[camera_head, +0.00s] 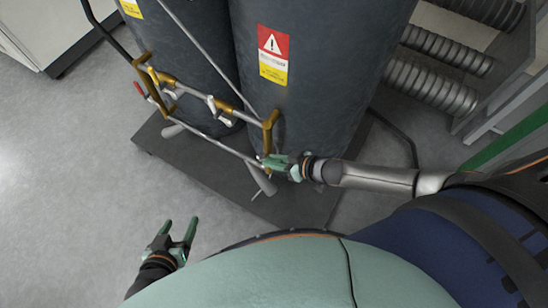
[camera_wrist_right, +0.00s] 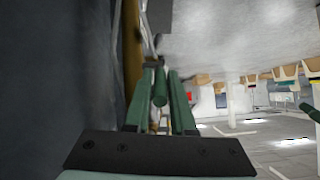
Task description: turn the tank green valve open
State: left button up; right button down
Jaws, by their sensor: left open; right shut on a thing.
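Two dark tanks stand side by side; the right tank (camera_head: 300,60) bears a red and yellow warning label. Brass and grey pipes (camera_head: 240,155) run across their front. My right gripper (camera_head: 268,162) is at the lower right end of this piping, beside a brass fitting (camera_head: 268,130). In the right wrist view, my right gripper (camera_wrist_right: 158,105) has a finger on each side of a green valve handle (camera_wrist_right: 160,86) and is shut on it. In the head view the gripper mostly hides the handle. My left gripper (camera_head: 180,232) is open and empty above the floor, lower left.
A red handle (camera_head: 138,88) and a pale handle (camera_head: 218,104) sit on the same piping. The tanks stand on a dark base plate (camera_head: 160,152). Ribbed grey cylinders (camera_head: 440,85) and a metal frame are at the right. The grey floor (camera_head: 60,200) at left is clear.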

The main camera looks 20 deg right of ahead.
pick_arm(q)
jog(key=shift+w, duration=0.15)
jog(key=shift+d+r, duration=0.1)
jog(key=shift+r, duration=0.05)
pick_arm(e)
jog(key=c, duration=0.8)
grip_release()
jog(key=shift+o, duration=0.2)
pick_arm(q)
jog(key=shift+s+a+r+p, duration=0.2)
jog(key=shift+a+r+p, duration=0.3)
jog(key=shift+p, duration=0.45)
jog(key=shift+s+a+r+p, duration=0.15)
jog(key=shift+a+r+p, duration=0.3)
jog(key=shift+p, duration=0.45)
pick_arm(e)
jog(key=v, duration=1.2)
jog(key=shift+s+r, duration=0.2)
pick_arm(q)
jog(key=shift+d, duration=0.15)
pick_arm(e)
jog(key=shift+d, duration=0.1)
